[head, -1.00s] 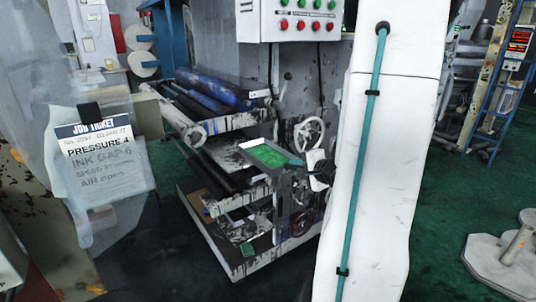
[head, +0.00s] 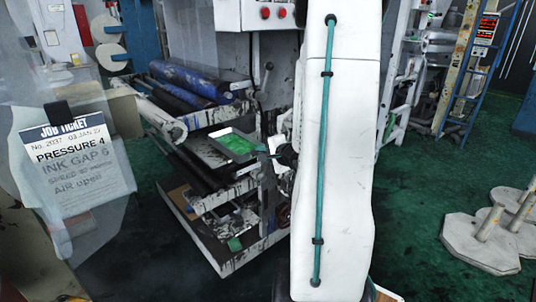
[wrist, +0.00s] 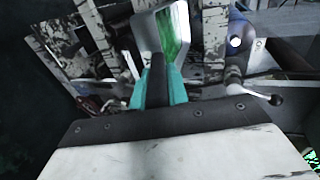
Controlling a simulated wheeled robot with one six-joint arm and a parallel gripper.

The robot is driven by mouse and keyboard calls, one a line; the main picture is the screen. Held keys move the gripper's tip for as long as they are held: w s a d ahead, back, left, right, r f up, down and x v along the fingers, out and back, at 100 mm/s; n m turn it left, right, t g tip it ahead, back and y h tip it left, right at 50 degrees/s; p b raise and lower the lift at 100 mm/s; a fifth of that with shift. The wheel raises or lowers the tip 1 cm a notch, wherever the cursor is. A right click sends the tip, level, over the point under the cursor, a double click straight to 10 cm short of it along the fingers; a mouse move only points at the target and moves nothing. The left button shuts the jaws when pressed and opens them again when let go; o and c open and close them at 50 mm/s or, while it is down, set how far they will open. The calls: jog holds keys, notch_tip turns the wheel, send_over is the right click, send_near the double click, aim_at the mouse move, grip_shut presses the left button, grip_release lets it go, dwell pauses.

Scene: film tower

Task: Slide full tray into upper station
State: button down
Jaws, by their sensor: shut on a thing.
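The full tray (head: 234,146) is a shallow grey metal tray with bright green ink in it. In the head view it is at the printing machine, by the upper level below the blue rollers. My gripper (head: 276,155) is at the tray's right end, mostly hidden by my white arm. In the wrist view the teal fingers of my gripper (wrist: 160,84) are shut on the near end of the tray (wrist: 146,28), which extends away ahead of them. Whether the tray rests on the station or hangs free is hard to tell.
Blue rollers (head: 195,82) lie just above the tray. A lower shelf with a green patch (head: 235,244) is below. A job ticket (head: 72,160) hangs at left behind a clear sheet. Grey weighted bases (head: 482,240) stand at right; green floor there is free.

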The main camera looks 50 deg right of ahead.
aim_at(226, 140)
jog(key=x, duration=0.6)
jog(key=shift+w+r, duration=0.1)
jog(key=shift+r, duration=0.15)
jog(key=shift+r+x, duration=0.25)
jog(key=shift+x, duration=1)
jog(key=shift+w+d+f, duration=0.15)
jog(key=shift+w+d, duration=0.3)
jog(key=shift+w, duration=1.45)
jog(key=shift+w+d+f, duration=0.15)
jog(key=shift+w+d, duration=0.3)
jog(key=shift+w, duration=1.45)
jog(key=shift+w+d+f, duration=0.15)
jog(key=shift+w+d, duration=0.35)
jog(key=shift+w, duration=1.4)
jog(key=c, duration=1.3)
grip_release()
jog(key=shift+s, duration=0.1)
